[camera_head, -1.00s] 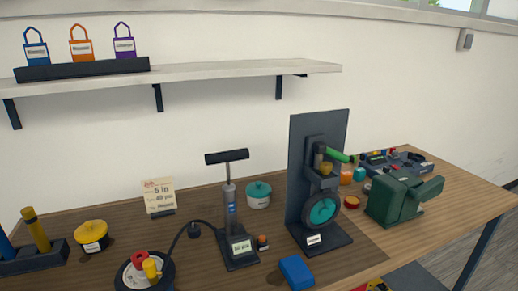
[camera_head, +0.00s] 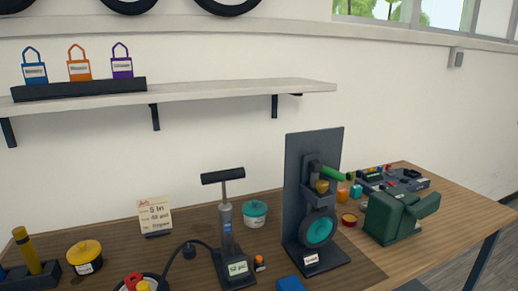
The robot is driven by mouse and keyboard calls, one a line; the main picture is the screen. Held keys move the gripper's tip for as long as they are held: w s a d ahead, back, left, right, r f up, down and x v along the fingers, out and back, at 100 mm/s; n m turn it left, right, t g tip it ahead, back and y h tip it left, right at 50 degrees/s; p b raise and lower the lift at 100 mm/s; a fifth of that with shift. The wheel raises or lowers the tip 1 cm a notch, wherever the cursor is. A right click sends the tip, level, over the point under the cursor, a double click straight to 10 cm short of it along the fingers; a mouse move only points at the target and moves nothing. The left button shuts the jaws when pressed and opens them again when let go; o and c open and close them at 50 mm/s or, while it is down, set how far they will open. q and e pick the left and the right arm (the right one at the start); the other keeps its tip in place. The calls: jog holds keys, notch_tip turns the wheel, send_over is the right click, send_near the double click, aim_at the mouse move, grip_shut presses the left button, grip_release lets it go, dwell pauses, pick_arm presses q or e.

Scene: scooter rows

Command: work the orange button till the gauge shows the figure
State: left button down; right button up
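A black floor pump (camera_head: 226,232) with a T-handle stands upright on the wooden table. Its pale gauge display (camera_head: 238,268) sits on the foot and shows a figure in psi, too small to read surely. A small dark piece with an orange top, likely the orange button (camera_head: 259,261), stands just right of the pump foot. A cream card (camera_head: 154,215) behind the pump carries lines that seem to read "5 in" and "40 psi". Neither of my grippers is in view.
A dark stand with a teal wheel (camera_head: 319,231) and green handle is right of the pump. A green machine (camera_head: 394,217) stands further right. A teal-lidded pot (camera_head: 255,213) is behind, a yellow-lidded pot (camera_head: 85,256) left. A blue block (camera_head: 290,284) lies in front.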

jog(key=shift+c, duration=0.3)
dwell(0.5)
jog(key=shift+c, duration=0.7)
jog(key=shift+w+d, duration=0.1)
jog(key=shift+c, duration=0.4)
